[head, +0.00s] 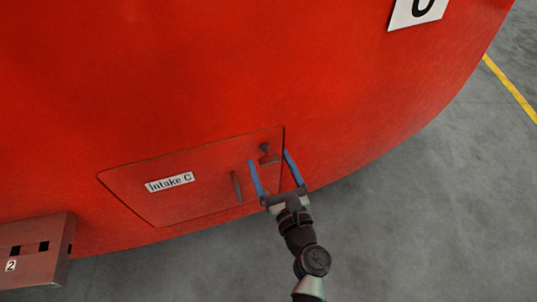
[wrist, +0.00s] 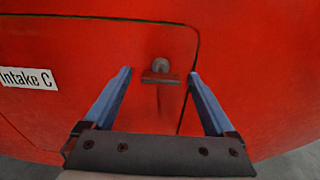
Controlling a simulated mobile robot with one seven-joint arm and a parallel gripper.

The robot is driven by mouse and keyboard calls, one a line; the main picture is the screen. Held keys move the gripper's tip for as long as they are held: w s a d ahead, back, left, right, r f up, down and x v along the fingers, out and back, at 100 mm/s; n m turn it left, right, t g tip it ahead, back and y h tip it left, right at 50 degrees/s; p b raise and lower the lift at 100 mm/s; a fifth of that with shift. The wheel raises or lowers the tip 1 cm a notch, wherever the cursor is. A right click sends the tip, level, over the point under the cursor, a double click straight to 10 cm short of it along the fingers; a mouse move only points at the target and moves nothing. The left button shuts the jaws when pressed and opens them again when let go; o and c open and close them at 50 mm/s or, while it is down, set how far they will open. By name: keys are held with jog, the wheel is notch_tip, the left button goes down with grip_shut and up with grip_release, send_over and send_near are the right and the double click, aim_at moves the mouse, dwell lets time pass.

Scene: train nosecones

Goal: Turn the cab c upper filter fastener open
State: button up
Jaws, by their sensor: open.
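The red hatch (head: 200,190) labelled "Intake C" is flush in the red train nose and looks closed. Its fastener (head: 267,155), a small dark grip on a round grey base, sits near the hatch's upper right corner. In the wrist view the fastener (wrist: 161,76) has its bar lying about level, below the round base. My gripper (head: 272,158) is open, with blue fingers pointing at the hatch. In the wrist view my gripper (wrist: 160,75) has one finger on each side of the fastener, apart from it, and nothing is between the fingertips but the fastener farther ahead.
A dark vertical handle (head: 236,187) stands on the hatch left of my gripper. The "Intake C" label (head: 170,182) is farther left. A brown metal box (head: 40,250) marked 2 juts out at the lower left. Grey floor (head: 420,220) is open at the right.

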jog(key=shift+x, duration=1.15)
jog(key=c, duration=1.4)
